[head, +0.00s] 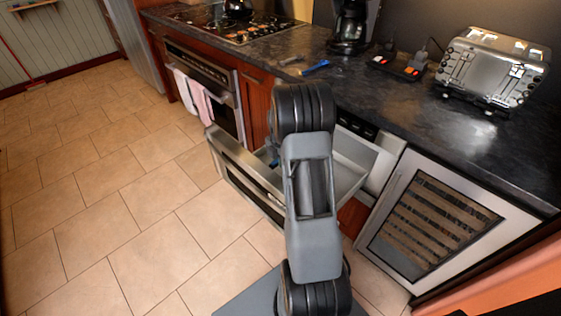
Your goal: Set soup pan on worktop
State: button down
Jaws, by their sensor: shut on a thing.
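The worktop is a dark stone counter (410,112) running from the cooktop at the back left to the lower right. A microwave drawer (240,170) below it is pulled open. My arm stands in front of the drawer and covers much of its inside. My gripper is hidden behind my arm. I cannot make out the soup pan; a small dark and blue bit shows inside the drawer, left of my arm, too small to name.
The cooktop (250,28) holds a dark pot or kettle (238,8). A coffee maker (352,25), a blue-handled tool (315,67), a small tray of items (400,65) and a silver toaster (492,68) stand on the worktop. A wine cooler (430,225) is at right. Floor is clear at left.

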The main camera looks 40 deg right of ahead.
jog(key=shift+r, duration=0.4)
